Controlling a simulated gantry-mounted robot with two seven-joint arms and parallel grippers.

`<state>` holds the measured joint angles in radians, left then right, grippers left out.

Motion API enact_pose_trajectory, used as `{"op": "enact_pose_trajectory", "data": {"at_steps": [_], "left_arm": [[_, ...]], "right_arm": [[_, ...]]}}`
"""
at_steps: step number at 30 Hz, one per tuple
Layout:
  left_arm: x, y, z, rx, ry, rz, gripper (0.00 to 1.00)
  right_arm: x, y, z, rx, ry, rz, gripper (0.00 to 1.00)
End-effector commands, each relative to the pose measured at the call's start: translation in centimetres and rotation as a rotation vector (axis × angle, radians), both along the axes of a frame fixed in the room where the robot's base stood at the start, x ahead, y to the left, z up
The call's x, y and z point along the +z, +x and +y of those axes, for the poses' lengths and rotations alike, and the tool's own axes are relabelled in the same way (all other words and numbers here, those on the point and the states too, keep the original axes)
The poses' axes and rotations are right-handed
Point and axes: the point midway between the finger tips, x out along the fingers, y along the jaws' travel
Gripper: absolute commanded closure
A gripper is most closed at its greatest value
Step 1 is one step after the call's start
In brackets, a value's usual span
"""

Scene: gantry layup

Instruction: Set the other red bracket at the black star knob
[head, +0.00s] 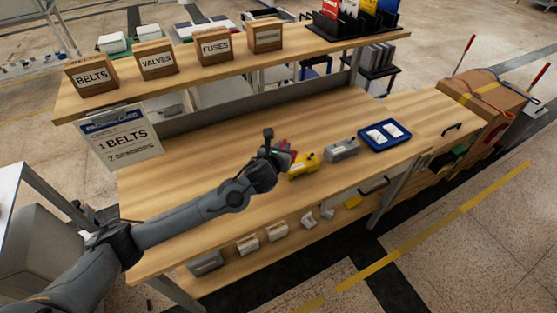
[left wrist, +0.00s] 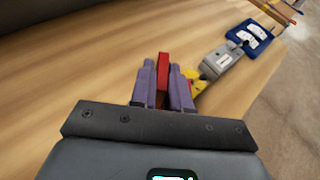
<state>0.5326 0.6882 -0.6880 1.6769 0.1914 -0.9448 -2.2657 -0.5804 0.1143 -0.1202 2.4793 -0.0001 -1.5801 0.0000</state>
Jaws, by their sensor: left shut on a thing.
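My left gripper (left wrist: 163,82) is shut on a red bracket (left wrist: 163,70), which stands up between its two purple-grey fingers in the left wrist view. In the head view the gripper (head: 274,158) is over the middle of the bench, just left of a yellow block (head: 303,166). A bit of the red bracket shows beside the fingers there. The yellow block is partly hidden behind the fingers in the left wrist view (left wrist: 196,82). I cannot make out the black star knob for certain, nor a second red bracket. My right gripper is out of view.
A grey box-like unit (head: 342,150) stands right of the yellow block. Beyond it is a blue tray (head: 407,142) with white items. Labelled cartons line the raised shelf, and a sign hangs at its left. The bench left of my gripper is clear.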

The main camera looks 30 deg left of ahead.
Motion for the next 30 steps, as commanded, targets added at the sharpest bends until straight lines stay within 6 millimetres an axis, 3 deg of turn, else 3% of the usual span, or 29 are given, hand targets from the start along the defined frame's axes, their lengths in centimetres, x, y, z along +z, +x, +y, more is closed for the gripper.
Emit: {"op": "enact_pose_trajectory", "data": {"at_steps": [5, 21, 30], "left_arm": [[-1.0, 0.2, 1.1, 0.002, -0.001, -0.001, 1.0], [-6.5, 0.1, 10.5, 0.002, -0.001, -0.002, 1.0], [-7.6, 0.1, 11.6, -0.001, -0.002, -0.003, 1.0]], "right_arm": [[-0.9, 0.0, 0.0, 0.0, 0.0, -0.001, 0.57], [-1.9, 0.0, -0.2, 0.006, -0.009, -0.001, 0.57], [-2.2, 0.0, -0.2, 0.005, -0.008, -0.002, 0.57]]}}
